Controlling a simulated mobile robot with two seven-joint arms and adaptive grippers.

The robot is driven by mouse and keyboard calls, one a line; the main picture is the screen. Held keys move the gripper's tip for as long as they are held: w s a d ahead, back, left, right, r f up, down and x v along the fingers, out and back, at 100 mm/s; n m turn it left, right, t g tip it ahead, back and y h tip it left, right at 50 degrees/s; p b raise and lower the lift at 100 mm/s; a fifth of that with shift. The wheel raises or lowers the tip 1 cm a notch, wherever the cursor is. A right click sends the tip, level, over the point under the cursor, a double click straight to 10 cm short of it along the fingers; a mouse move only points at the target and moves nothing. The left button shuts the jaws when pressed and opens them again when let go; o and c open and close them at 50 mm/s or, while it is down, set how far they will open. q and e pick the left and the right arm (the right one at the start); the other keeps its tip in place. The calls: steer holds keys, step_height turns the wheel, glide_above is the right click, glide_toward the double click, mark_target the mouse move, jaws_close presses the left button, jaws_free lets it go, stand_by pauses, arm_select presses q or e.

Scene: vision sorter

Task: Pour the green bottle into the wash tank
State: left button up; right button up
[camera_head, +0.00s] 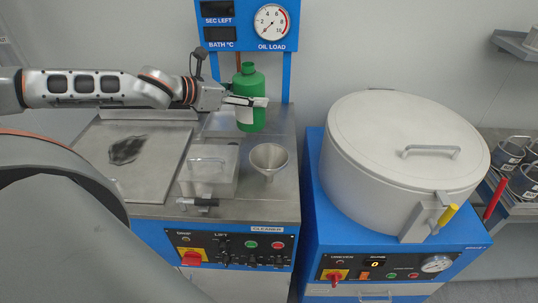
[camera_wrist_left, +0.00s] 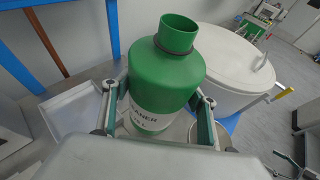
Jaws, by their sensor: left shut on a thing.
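The green bottle (camera_head: 249,117) is upright at the back of the left blue machine, with an open neck and a white label. It also shows large in the left wrist view (camera_wrist_left: 166,75), where the label is partly readable. My left gripper (camera_head: 250,101) is shut around its body, with a finger on each side. I cannot tell whether the bottle's base touches the deck. A metal funnel (camera_head: 269,157) sits on that deck, in front of and slightly right of the bottle. The wash tank's inside is not visible; the machine's front carries a "CLEANER" label (camera_head: 267,229).
A lidded box (camera_head: 207,174) stands left of the funnel. A flat tray (camera_head: 152,176) with a dark patch lies farther left. A gauge panel (camera_head: 247,25) rises behind the bottle. A large round lidded drum (camera_head: 400,125) stands on the right machine. Metal cups (camera_head: 508,155) are at the far right.

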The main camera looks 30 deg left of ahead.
mark_target(255, 116)
arm_select(q)
steer(key=shift+s+d+f+m+h, duration=0.3)
steer(key=shift+s+d, duration=0.2)
steer(key=shift+s, duration=0.1)
steer(key=shift+s+d+f+m+h, duration=0.2)
steer(key=shift+s+d+h, duration=0.1)
steer(key=shift+s+d, duration=0.2)
steer(key=shift+s, duration=0.1)
steer(key=shift+s+d+r+m+y, duration=0.1)
steer(key=shift+r+m+y, duration=0.25)
steer(key=shift+m, duration=0.35)
steer(key=shift+s+d+f+m+t+y, duration=0.15)
steer(key=shift+f+m+t+y, duration=0.15)
steer(key=shift+f+m+y, duration=0.3)
steer(key=shift+d+f+m+t+y, duration=0.15)
steer(key=shift+f+m, duration=0.15)
steer(key=shift+f, duration=0.3)
steer(key=shift+d+f+m+t+y, duration=0.15)
steer(key=shift+f+m, duration=0.15)
steer(key=shift+f, duration=0.3)
steer(key=shift+s+m, duration=0.1)
steer(key=shift+m, duration=0.2)
steer(key=shift+d+f+m+t+y, duration=0.15)
steer(key=shift+m+t+y, duration=0.1)
steer(key=shift+m+t, duration=0.2)
